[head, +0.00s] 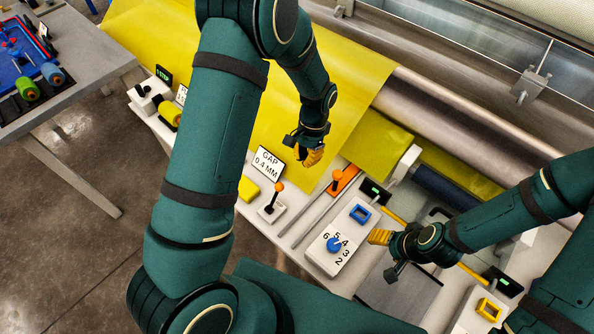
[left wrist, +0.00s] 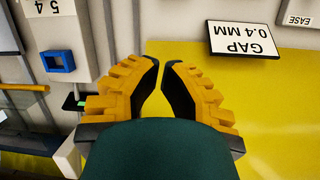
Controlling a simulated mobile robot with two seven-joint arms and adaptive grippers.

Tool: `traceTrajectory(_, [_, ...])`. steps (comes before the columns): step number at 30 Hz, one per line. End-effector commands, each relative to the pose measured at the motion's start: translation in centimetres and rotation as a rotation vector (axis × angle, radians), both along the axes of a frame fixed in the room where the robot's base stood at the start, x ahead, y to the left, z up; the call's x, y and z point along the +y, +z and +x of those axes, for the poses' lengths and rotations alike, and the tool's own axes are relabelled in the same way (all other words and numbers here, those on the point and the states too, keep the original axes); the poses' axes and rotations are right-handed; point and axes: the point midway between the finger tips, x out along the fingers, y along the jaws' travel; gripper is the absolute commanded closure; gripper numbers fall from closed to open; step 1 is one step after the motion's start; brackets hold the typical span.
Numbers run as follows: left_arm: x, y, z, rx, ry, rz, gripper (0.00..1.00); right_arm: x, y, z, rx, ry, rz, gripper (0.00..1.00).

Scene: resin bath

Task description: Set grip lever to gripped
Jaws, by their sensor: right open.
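Two levers with orange knobs stand on the machine's front ledge in the head view: one on a white base (head: 271,208), one on an orange plate (head: 343,180). I cannot tell which is the grip lever; no label for it is readable. My left gripper (head: 308,156) hangs above the yellow sheet, behind both levers and apart from them. In the left wrist view its fingertips (left wrist: 161,64) are close together with a narrow gap and nothing visible between them. My right gripper (head: 379,237) is open beside the white dial panel (head: 326,255).
A GAP 0.4 MM sign (head: 267,163) stands near the left lever. The dial panel carries a blue knob (head: 334,244) and a blue square frame (head: 360,213). A metal roller (head: 455,118) runs behind. A side table (head: 75,100) stands at the left.

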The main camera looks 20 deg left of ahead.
Motion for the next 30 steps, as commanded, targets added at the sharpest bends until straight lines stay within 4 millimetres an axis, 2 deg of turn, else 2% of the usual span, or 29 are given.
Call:
traceTrajectory(16, [0.4, -9.6, -2.7, 0.004, 0.001, 0.001, 1.00, 0.1, -1.2, -0.4, 0.009, 0.007, 0.002, 0.37])
traceTrajectory(18, [1.0, -8.2, -3.5, 0.000, 0.002, 0.001, 1.00, 0.1, -0.9, -0.3, 0.008, 0.006, 0.002, 0.37])
traceTrajectory(21, [1.5, -7.5, -4.4, -0.001, 0.000, 0.000, 1.00, 0.1, -0.8, -0.3, 0.007, 0.005, 0.002, 0.37])
traceTrajectory(30, [2.0, -6.9, -5.3, 0.000, 0.000, 0.001, 1.00, 0.0, -0.7, -0.2, 0.005, 0.004, 0.001, 0.37])
